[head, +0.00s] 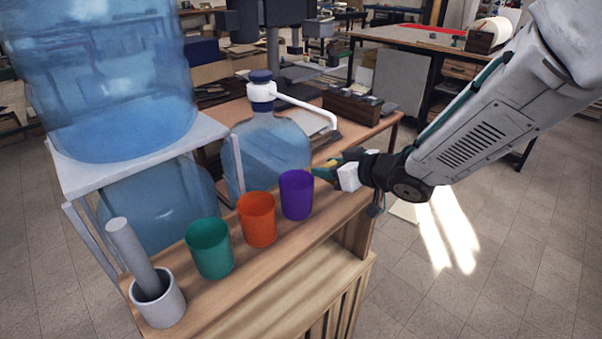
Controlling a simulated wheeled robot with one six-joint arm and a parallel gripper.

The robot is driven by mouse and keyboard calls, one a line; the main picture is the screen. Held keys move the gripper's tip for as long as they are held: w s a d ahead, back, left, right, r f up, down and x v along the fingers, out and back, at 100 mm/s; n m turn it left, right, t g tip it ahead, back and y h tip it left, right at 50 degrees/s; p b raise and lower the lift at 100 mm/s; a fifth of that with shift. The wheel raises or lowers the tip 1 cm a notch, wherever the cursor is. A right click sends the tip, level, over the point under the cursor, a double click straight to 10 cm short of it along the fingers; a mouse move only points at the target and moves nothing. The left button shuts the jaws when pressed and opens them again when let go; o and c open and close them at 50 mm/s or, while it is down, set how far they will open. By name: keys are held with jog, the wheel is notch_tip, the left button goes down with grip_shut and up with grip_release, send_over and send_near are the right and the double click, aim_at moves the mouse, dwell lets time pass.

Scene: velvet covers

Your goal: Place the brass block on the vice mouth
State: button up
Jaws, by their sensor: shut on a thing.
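My gripper (323,171) reaches in from the right, over the right part of the wooden bench, just right of the purple cup. Its dark green fingers are shut on a small brass-yellow piece (331,163), which I take for the brass block. Most of the block is hidden by the fingers, so its shape and tilt cannot be told. I cannot make out a vice in the head view.
Purple (297,196), orange (257,221) and green (209,249) cups line the bench's (296,247) front. A grey pot with a rod (157,302) stands front left. Large blue water bottles (266,150) and a dark box (352,107) stand behind.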

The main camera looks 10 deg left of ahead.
aim_at(320, 184)
jog(key=shift+w+a, duration=0.8)
jog(key=shift+s+a+f, duration=0.1)
jog(key=shift+a+f, duration=0.05)
jog(key=shift+f, duration=0.7)
jog(key=shift+s+a+f, duration=0.1)
jog(key=shift+a+f, duration=0.05)
jog(key=shift+f, duration=0.7)
jog(key=shift+f, duration=0.15)
jog(key=o, duration=1.4)
jog(key=shift+d+r, duration=0.25)
jog(key=v, duration=1.1)
jog(key=shift+s+d, duration=0.25)
jog(key=shift+s, duration=0.05)
